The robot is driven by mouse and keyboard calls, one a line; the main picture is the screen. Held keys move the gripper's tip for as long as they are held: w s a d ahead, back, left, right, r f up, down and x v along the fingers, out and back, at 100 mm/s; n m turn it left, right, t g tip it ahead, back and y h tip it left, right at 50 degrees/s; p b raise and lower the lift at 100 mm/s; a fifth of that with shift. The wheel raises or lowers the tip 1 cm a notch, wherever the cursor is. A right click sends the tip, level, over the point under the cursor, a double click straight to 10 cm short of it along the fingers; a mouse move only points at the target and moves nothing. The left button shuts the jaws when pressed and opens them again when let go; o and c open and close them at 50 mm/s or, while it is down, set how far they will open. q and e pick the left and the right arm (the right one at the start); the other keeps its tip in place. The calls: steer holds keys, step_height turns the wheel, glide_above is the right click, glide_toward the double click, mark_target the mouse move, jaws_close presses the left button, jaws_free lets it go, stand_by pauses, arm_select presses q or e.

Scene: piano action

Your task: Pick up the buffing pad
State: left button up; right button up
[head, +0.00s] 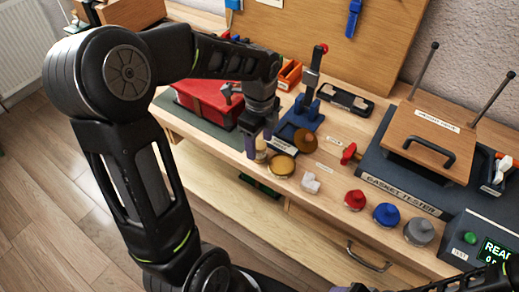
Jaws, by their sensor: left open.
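My left gripper (259,143) points down over the front of the workbench, open, with its two fingertips apart. A small pale tan knob-like piece (261,156) stands below and between the fingertips; I cannot tell if they touch it. A round golden-brown disc (281,166) lies just right of the gripper, and a darker brown disc (306,141) is behind it. No label tells me which of these is the buffing pad. My right gripper is not in view; only dark arm parts show at the lower right edge.
Right of the discs are a white lumpy piece (311,183) and red (355,200), blue (387,215) and grey (420,232) knobbed pieces. A blue press (305,108) stands behind the gripper, a red box (207,101) to its left. The gasket tester (402,194) fills the right.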

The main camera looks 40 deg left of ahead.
arm_select(q)
step_height(320, 180, down, 2)
steer(key=shift+f, duration=0.2)
steer(key=shift+c, duration=0.3)
jaws_close()
stand_by(0.6)
